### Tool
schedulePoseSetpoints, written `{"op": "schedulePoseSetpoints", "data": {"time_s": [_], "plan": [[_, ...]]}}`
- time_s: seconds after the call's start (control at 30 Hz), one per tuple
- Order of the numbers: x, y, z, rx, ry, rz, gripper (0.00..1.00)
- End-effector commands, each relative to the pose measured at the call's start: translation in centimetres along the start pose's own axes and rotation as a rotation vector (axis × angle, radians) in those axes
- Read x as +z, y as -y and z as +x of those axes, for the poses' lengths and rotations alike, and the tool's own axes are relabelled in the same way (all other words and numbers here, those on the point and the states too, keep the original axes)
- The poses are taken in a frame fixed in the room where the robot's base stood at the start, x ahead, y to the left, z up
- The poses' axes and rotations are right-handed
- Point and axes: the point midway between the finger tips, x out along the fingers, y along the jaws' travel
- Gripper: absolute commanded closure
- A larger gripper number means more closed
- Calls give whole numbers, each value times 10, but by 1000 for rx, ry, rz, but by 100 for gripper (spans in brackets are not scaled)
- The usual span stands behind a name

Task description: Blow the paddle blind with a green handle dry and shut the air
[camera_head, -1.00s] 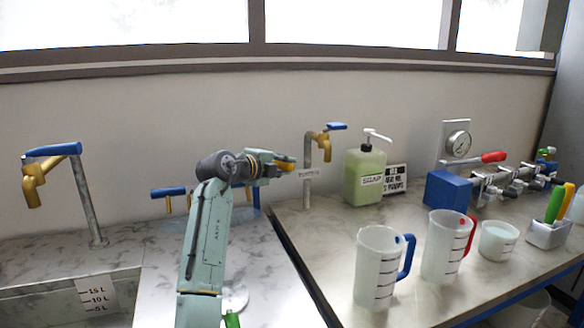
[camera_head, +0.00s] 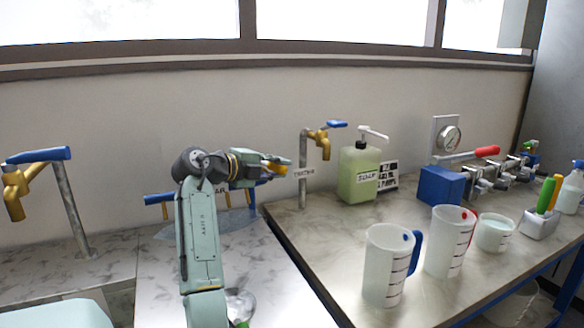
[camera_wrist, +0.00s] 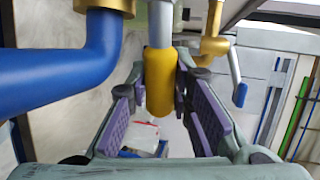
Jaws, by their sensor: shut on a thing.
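A grey round disc (camera_head: 239,303) with a green handle end (camera_head: 241,324) shows at the bottom of the head view, beside my arm; it looks like the paddle blind, partly cut off. My gripper (camera_head: 280,166) reaches out to the right above the metal counter, near a brass tap. In the wrist view its purple-padded fingers (camera_wrist: 165,112) are shut on a yellow rounded handle (camera_wrist: 160,85) with a grey stem above it. Behind my arm are blue-levered valves (camera_head: 160,198) and a partly hidden sign ending in "AR" or "AIR" (camera_head: 218,190). Which valve is open I cannot tell.
A brass tap with blue lever (camera_head: 318,137), a green soap bottle (camera_head: 359,175), two measuring jugs (camera_head: 388,268), a blue block (camera_head: 440,186) and a holder with green and yellow handles (camera_head: 540,222) stand right. Another tap (camera_head: 18,190) is at left. A thick blue lever (camera_wrist: 50,75) is close beside my gripper.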

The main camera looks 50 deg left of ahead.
Motion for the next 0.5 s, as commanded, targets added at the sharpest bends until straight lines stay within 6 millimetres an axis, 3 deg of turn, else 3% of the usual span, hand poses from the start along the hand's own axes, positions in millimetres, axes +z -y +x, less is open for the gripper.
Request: {"op": "schedulePoseSetpoints", "data": {"time_s": [0.5], "plan": [[7,-2,-12,-6,5,1,100]]}}
